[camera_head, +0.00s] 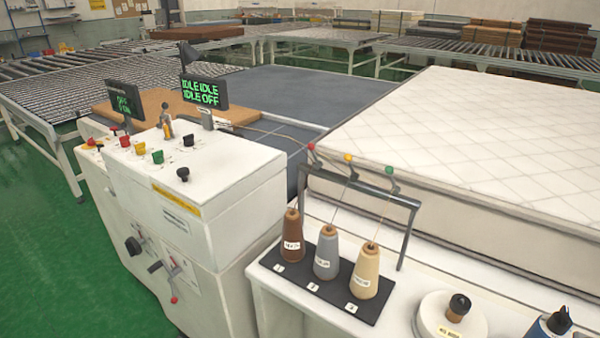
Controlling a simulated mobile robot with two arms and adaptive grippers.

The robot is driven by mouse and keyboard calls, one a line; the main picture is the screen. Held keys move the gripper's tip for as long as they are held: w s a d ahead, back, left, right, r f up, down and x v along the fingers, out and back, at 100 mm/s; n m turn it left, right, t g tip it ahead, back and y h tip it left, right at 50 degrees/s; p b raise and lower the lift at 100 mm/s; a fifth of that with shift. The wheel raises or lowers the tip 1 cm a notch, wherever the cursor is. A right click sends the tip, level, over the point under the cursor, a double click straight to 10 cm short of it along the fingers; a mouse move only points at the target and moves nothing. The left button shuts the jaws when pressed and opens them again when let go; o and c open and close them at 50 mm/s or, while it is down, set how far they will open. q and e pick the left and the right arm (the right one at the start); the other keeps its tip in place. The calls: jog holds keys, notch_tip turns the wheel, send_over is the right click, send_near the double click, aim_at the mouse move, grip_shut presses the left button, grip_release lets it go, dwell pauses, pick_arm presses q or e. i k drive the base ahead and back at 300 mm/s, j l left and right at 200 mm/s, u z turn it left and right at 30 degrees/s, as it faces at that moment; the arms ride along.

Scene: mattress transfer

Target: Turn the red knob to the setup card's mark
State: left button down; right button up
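The red knob (125,141) stands on the white top of the machine console (225,155), at the left end of a row with a yellow knob (140,148) and a green knob (158,157). It is too small to tell which way it points. Marks around the knobs are too small to read. I cannot make out a setup card for certain; a yellow label strip (177,201) and a white label (174,222) are on the console front. Neither of my grippers is in view.
A display (204,92) reads "IDLE IDLE IDLE OFF". Black knobs (183,174) also stand on the console, and levers (155,267) stick out below. Brown, grey and tan thread cones (326,255) stand on a black tray at right. A white mattress (470,140) lies behind.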

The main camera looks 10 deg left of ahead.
aim_at(125, 141)
jog(key=u, duration=1.45)
